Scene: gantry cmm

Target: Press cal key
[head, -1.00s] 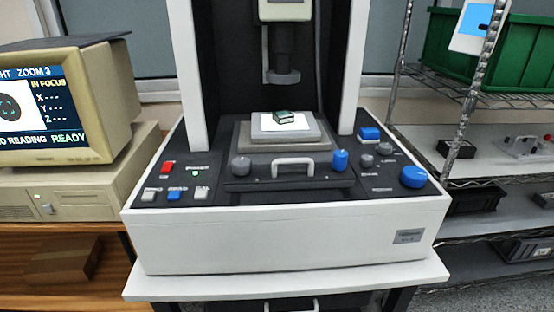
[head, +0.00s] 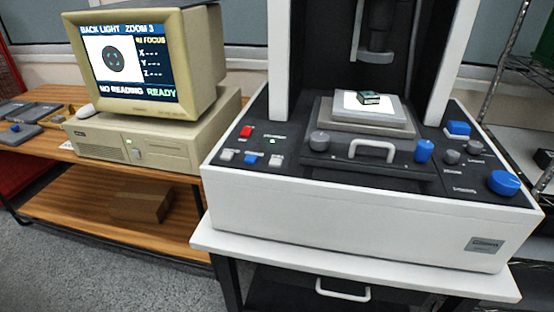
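The measuring machine (head: 340,215) stands on a white table in the head view. At the left of its black panel is a row of three small keys: a white-grey key (head: 227,155), a blue key (head: 250,158) and another white-grey key (head: 275,160). Their labels are too small to read surely, so I cannot tell for certain which one is the cal key. A red switch (head: 246,132) and a lit green lamp (head: 272,141) sit behind them. Neither of my grippers is in view.
A beige monitor (head: 203,50) reads "BACK LIGHT ZOOM 3", "NO READING" and "READY". It stands on a beige computer case (head: 185,150) on a wooden bench left of the machine. A small part (head: 369,98) lies on the bright stage. Blue and grey knobs are at the panel's right.

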